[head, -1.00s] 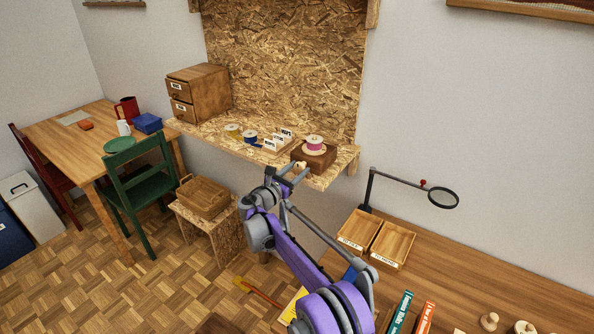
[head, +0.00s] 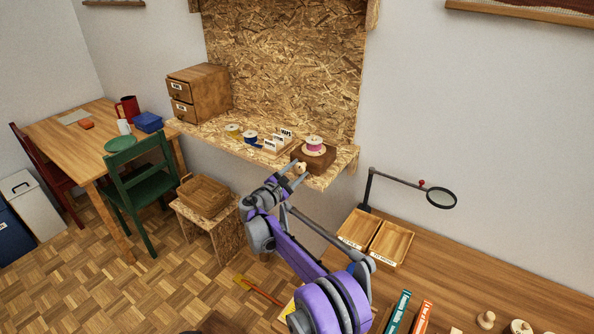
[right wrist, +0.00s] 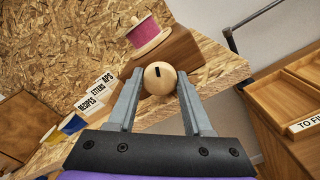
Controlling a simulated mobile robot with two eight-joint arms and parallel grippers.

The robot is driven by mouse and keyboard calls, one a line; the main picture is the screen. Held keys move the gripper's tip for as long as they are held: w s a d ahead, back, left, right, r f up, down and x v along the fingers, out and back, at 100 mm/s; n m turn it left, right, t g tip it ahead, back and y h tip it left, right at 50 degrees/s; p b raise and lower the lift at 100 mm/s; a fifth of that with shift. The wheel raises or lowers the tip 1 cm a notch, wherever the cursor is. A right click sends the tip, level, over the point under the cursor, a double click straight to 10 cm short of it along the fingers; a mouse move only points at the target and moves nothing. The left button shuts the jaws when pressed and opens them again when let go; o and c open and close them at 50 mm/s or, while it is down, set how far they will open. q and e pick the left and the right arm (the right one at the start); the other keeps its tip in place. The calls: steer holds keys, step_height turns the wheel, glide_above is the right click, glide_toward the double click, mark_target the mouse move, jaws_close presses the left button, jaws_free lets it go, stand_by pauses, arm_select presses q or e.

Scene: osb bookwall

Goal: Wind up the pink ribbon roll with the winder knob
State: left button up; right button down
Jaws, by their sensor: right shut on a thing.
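The pink ribbon roll (head: 314,144) sits on top of a dark wooden winder block (head: 323,161) at the right end of the shelf; the roll also shows in the right wrist view (right wrist: 146,32). The round pale winder knob (right wrist: 160,78), with a dark mark on its face, sticks out from the block's front. My right gripper (head: 293,168) is at the block's front, its two fingers on either side of the knob and shut on it. My left gripper is not in view.
The OSB shelf (head: 222,138) also holds yellow and blue rolls, a labelled card box (head: 276,143) and a drawer cabinet (head: 198,92). Two wooden trays (head: 391,245) and a magnifier (head: 441,197) are on the desk at right.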

stand_by(0.4)
steer(key=shift+c, duration=1.5)
jaws_free()
steer(key=shift+f, duration=0.1)
